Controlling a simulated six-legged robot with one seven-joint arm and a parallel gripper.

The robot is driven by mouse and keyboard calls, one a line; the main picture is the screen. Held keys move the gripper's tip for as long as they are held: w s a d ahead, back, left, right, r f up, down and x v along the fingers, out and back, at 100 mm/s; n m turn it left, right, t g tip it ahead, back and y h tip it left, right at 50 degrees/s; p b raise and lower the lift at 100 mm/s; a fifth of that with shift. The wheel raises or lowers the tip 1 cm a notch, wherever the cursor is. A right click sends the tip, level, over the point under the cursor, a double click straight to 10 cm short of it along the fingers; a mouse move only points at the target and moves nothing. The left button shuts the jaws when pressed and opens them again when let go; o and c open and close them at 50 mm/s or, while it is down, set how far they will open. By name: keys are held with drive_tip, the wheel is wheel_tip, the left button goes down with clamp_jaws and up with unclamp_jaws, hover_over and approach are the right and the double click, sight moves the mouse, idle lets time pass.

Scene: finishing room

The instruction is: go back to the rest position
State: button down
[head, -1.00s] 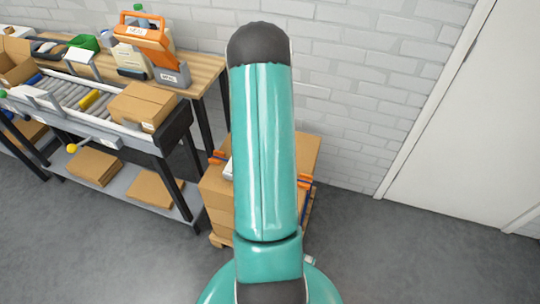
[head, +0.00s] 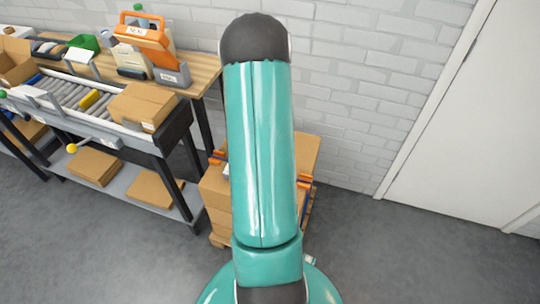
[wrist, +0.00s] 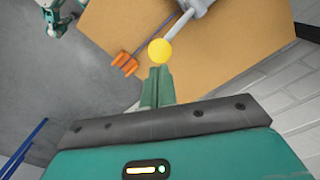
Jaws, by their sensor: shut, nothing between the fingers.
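My gripper (wrist: 157,88) shows at the lower middle of the wrist view, its green fingers shut together with nothing between them. Just past the fingertips in that picture is a yellow ball (wrist: 160,51) on a grey rod. Whether the fingers touch it I cannot tell. Behind them is a cardboard surface (wrist: 220,50) with an orange clip (wrist: 125,63). In the head view my teal arm stands upright in the middle and hides the gripper.
Strapped cardboard boxes (head: 216,205) stand on a pallet behind my arm. A roller conveyor (head: 80,97) with a carton (head: 143,105) and a wooden bench (head: 203,75) are at left. A brick wall (head: 350,90) closes the back; a white door (head: 470,130) is at right. Floor at right is clear.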

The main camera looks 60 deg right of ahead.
drive_tip(key=shift+r, duration=0.35)
idle(0.3)
drive_tip(key=w+a+r+n+t, duration=0.1)
drive_tip(key=w+a+r+n, duration=0.5)
drive_tip(key=a+r, duration=0.5)
drive_tip(key=w+a+r+n+t, duration=0.2)
drive_tip(key=w+a+r+n, duration=0.2)
drive_tip(key=w+a+r, duration=0.75)
drive_tip(key=s+a+r+n+t, duration=0.1)
drive_tip(key=s+a+r+n, duration=0.2)
drive_tip(key=a, duration=1)
drive_tip(key=s+a+r+n+t, duration=0.1)
drive_tip(key=s+a+r+n, duration=0.2)
drive_tip(key=s+a+n, duration=0.6)
drive_tip(key=s+a, duration=0.1)
drive_tip(key=a, duration=0.3)
drive_tip(key=shift+s+a+t, duration=0.3)
drive_tip(key=shift+s, duration=0.1)
drive_tip(key=shift+d, duration=0.15)
